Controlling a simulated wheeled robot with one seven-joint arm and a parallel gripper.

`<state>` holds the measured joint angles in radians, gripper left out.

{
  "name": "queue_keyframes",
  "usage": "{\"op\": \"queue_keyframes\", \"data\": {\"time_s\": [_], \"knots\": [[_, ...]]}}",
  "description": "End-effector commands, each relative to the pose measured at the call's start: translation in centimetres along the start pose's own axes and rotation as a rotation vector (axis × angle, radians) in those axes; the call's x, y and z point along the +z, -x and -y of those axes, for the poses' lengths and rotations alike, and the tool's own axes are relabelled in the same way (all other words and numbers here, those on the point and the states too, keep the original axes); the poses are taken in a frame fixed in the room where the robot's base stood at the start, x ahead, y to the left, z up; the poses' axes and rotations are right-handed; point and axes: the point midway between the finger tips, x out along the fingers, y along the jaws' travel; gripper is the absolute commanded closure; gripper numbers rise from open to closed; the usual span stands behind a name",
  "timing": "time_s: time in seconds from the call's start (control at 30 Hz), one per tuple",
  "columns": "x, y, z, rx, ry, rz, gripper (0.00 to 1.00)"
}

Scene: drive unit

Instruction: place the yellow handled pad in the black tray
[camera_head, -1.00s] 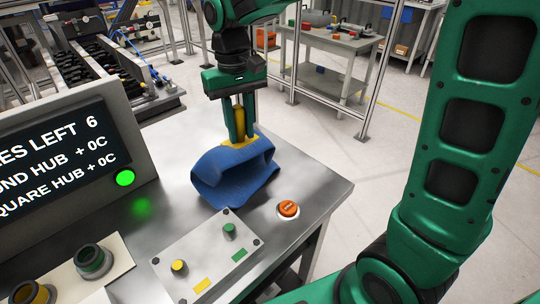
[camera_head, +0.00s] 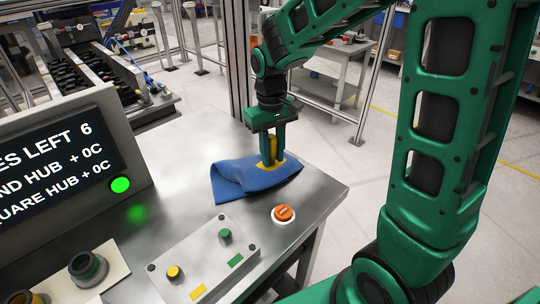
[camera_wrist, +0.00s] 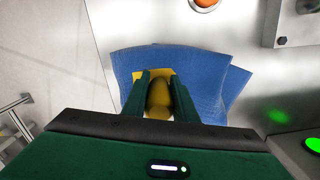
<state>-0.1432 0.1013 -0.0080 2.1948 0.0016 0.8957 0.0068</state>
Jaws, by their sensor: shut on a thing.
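The yellow handled pad (camera_head: 265,169) shows as a yellow plate with an upright yellow handle. My gripper (camera_head: 272,157) points down and is shut on this handle; in the wrist view the handle (camera_wrist: 160,96) sits between the two green fingers. A blue cloth (camera_head: 232,178) lies folded under and around the pad on the metal table. In the wrist view the cloth (camera_wrist: 210,75) spreads to both sides of the pad. Whether the pad touches the cloth or presses on it is hard to tell. I cannot make out a black tray in these frames.
An orange button (camera_head: 283,214) is just in front of the cloth. A panel with yellow and green knobs (camera_head: 203,255) lies nearer. A screen (camera_head: 58,165) with a lit green button stands at the left. The table's right edge (camera_head: 335,205) is close to the cloth.

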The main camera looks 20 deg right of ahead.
Motion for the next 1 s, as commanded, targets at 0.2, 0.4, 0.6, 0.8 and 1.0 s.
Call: {"op": "queue_keyframes", "data": {"time_s": [0.2, 0.4, 0.6, 0.8, 1.0], "knots": [[0.3, -0.7, 0.0, 0.0, 0.001, 0.012, 1.0], [0.4, -1.1, 0.1, -0.001, 0.002, 0.015, 1.0], [0.4, -1.7, 0.2, -0.002, 0.005, 0.017, 1.0], [0.2, -2.2, 0.2, -0.001, 0.006, 0.018, 1.0], [0.0, -2.3, 0.2, -0.001, 0.005, 0.019, 0.56]]}}
